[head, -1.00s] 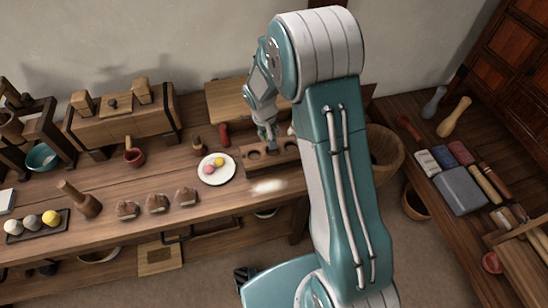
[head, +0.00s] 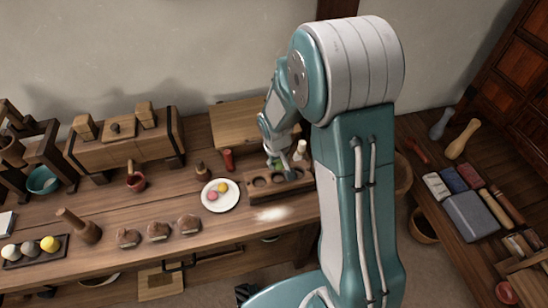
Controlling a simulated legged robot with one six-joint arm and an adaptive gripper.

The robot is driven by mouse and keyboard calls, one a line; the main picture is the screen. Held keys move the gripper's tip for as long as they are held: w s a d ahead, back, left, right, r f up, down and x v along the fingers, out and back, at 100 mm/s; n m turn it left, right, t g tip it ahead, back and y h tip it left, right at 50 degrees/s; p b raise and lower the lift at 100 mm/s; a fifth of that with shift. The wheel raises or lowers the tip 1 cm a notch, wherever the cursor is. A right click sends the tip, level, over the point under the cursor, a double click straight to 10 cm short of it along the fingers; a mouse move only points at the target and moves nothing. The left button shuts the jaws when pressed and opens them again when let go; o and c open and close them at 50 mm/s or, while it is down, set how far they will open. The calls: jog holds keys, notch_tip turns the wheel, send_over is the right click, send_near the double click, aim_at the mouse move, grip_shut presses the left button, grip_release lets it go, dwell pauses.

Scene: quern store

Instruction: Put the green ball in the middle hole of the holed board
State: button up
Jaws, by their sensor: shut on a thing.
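The holed board (head: 256,194) is a brown wooden block with a row of round holes, near the right end of the bench. My gripper (head: 275,164) is over the back edge of the board near its middle, pointing down. It is shut on the green ball (head: 275,162), of which only a small green patch shows between the fingers. The holes in view look dark and empty. My gripper and forearm partly hide the board's back edge, and I cannot tell the exact height of the ball above it.
A white plate (head: 221,204) with a pink and a yellow ball lies just left of the board. A red cylinder (head: 228,159) and a pale bottle (head: 301,150) stand behind. White powder (head: 271,214) lies in front. A dark tray (head: 62,254) holds balls at far left.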

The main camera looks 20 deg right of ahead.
jog(key=shift+s+d+f, duration=0.1)
jog(key=shift+d+f, duration=0.1)
jog(key=shift+f, duration=0.2)
jog(key=shift+a+f, duration=0.15)
jog(key=shift+f, duration=0.5)
jog(key=shift+a+f, duration=0.15)
jog(key=shift+f, duration=0.45)
jog(key=shift+d+f, duration=0.15)
jog(key=shift+f, duration=0.45)
jog(key=o, duration=0.9)
jog(key=shift+r, duration=3)
